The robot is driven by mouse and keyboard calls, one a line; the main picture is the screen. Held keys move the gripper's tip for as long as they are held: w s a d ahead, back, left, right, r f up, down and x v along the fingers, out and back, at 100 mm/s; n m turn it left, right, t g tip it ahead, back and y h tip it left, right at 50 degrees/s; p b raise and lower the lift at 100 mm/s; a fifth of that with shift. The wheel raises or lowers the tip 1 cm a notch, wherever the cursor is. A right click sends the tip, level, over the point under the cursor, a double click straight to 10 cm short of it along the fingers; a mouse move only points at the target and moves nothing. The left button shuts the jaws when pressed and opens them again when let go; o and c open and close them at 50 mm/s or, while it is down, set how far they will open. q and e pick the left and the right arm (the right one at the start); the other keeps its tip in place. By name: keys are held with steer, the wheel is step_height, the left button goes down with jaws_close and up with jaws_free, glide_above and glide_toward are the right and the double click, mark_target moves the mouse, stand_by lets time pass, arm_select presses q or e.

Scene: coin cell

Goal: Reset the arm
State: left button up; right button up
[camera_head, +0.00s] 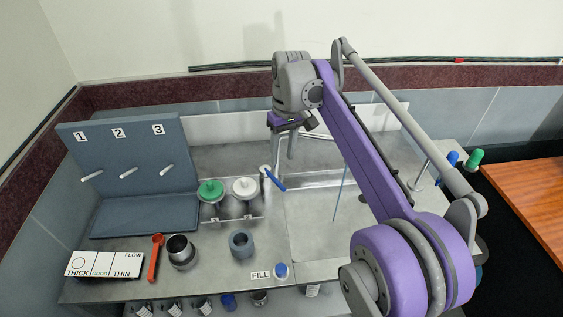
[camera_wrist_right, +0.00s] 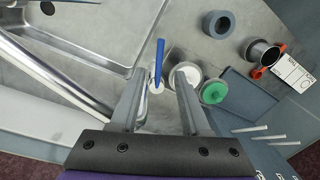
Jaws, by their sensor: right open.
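My right arm reaches across the head view from the lower right. Its right gripper (camera_head: 284,152) points down over the back of the counter, near the sink. In the wrist view the right gripper (camera_wrist_right: 158,82) has its two fingers apart with nothing held between them. A blue-handled tool (camera_head: 275,181) stands in a small white holder; the blue tool (camera_wrist_right: 159,62) shows between the fingers in the wrist view, seemingly beyond them. My left gripper is not in view.
A white-lidded jar (camera_head: 245,188) and a green-lidded jar (camera_head: 211,191) stand beside the tool. A blue-grey rack (camera_head: 140,150) with numbered pegs is at left. A metal cup (camera_head: 181,252), red-handled tool (camera_head: 155,258), grey ring (camera_head: 241,244) and FLOW card (camera_head: 104,265) sit in front.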

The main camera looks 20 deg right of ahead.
steer(key=shift+r, duration=0.15)
steer(key=shift+s, duration=0.15)
steer(key=s+a+f+t, duration=0.2)
steer(key=s+f, duration=0.6)
steer(key=s, duration=0.4)
steer(key=s+a+f+m+t+h, duration=0.1)
steer(key=s+a+f+t, duration=0.2)
steer(key=s+f, duration=0.5)
steer(key=s, duration=0.4)
steer(key=shift+s+a+f+m+t, duration=0.2)
steer(key=shift+f+m+t, duration=0.1)
steer(key=shift+f+t, duration=0.1)
